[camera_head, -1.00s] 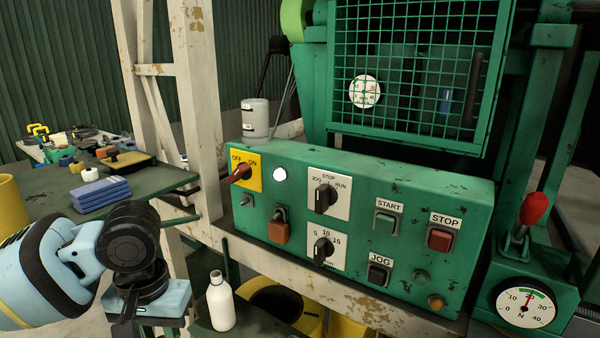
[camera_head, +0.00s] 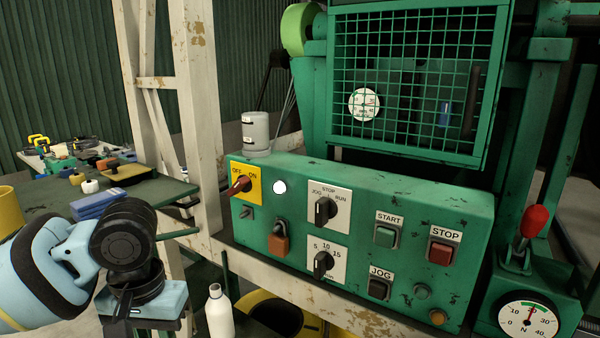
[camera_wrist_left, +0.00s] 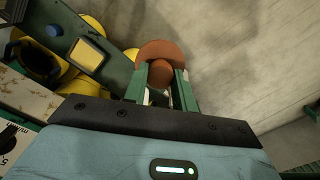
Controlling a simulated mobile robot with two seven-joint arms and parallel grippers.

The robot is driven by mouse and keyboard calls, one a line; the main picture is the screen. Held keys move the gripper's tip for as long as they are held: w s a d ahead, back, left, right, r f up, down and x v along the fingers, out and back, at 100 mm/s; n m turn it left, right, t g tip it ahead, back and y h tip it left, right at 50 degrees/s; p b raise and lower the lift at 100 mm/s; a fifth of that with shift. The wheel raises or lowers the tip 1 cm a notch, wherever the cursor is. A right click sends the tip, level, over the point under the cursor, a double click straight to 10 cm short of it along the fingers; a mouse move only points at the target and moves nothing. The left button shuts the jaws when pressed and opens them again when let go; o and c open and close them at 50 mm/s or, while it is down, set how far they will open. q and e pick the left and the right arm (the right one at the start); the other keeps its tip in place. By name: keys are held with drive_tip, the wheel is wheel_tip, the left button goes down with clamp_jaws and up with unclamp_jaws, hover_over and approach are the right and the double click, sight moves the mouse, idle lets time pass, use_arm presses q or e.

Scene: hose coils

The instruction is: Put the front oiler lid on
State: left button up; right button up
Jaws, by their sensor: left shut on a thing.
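My left gripper (camera_wrist_left: 161,78) shows in the left wrist view with two green fingers shut on a round reddish-brown lid (camera_wrist_left: 162,48). The lid's disc sticks out past the fingertips, and a rounder part of it sits between them. In the head view my left wrist is at the lower left, and its fingers and the lid are out of sight. I cannot make out the front oiler for certain. A grey cylinder (camera_head: 255,133) stands at the control panel's back left edge. My right gripper is not in view.
The green control panel (camera_head: 365,225) with switches and buttons stands at the centre. A white bottle (camera_head: 219,312) stands below it. A green table (camera_head: 160,194) at the left holds blue blocks and small parts. A cream post (camera_head: 196,110) rises between table and panel.

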use_arm(q)
wheel_tip(320, 180, down, 10)
drive_tip(key=shift+r, duration=0.2)
drive_tip(key=shift+r, duration=0.1)
idle(0.4)
idle(0.5)
